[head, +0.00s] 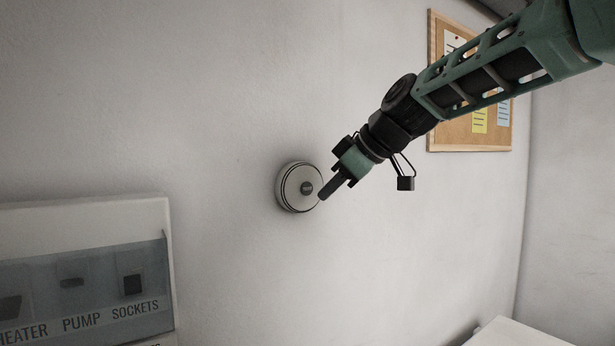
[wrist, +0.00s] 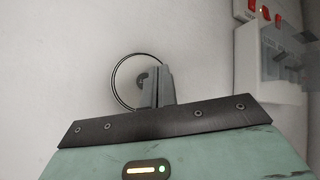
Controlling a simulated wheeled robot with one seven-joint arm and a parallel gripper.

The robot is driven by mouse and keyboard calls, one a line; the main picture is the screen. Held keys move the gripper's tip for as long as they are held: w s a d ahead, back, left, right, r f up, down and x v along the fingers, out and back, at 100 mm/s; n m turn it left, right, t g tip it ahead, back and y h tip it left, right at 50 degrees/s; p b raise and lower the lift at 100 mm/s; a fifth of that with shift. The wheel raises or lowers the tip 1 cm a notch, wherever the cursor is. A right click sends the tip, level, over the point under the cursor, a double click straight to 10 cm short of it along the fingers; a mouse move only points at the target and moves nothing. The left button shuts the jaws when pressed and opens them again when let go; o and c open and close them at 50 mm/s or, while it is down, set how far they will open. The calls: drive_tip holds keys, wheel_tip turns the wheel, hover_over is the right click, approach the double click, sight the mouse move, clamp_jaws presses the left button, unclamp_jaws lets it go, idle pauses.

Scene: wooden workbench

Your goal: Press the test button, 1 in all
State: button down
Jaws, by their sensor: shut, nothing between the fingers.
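A round white device (head: 296,186) with dark rings is fixed to the wall, near the middle of the head view. A small dark grey button (head: 307,188) sits at its centre. In the wrist view the device (wrist: 122,98) shows as a pale disc with a dark ring, and the button (wrist: 142,77) is partly hidden behind the fingers. My gripper (head: 322,196) is shut and empty. Its fingertips are just right of the button in the head view, over the device's right edge. In the wrist view the shut fingers (wrist: 158,72) overlap the disc's right part. I cannot tell whether they touch it.
A panel (head: 85,205) labelled heater, pump and sockets is on the wall at lower left. It also shows at the right of the wrist view (wrist: 262,60), with red switches. A cork board (head: 470,133) hangs behind my arm. The wall around the device is bare.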

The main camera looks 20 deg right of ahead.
drive_tip(key=shift+w+a+p, duration=0.2)
drive_tip(key=shift+w+a, duration=0.05)
drive_tip(key=shift+w, duration=0.5)
drive_tip(key=shift+w+a+p, duration=0.15)
drive_tip(key=shift+w+a, duration=0.1)
drive_tip(key=shift+w, duration=0.5)
drive_tip(key=shift+w, duration=0.1)
idle(0.9)
drive_tip(key=shift+w+a, duration=0.15)
drive_tip(key=shift+w, duration=0.15)
drive_tip(key=shift+w+a, duration=0.1)
drive_tip(key=shift+w, duration=0.2)
idle(0.6)
drive_tip(key=shift+s+f, duration=0.1)
drive_tip(key=shift+s, duration=0.1)
drive_tip(key=shift+s+d+b, duration=0.2)
drive_tip(key=shift+s+b, duration=0.35)
drive_tip(key=shift+b, duration=0.25)
drive_tip(key=shift+s+d+b, duration=0.25)
drive_tip(key=shift+s+b, duration=0.5)
drive_tip(key=shift+s, duration=0.05)
drive_tip(key=shift+s+d+b, duration=0.3)
drive_tip(key=shift+s+b, duration=0.45)
drive_tip(key=shift+s, duration=0.05)
drive_tip(key=shift+s+d+b, duration=0.25)
drive_tip(key=shift+s+b, duration=0.5)
drive_tip(key=shift+s, duration=0.05)
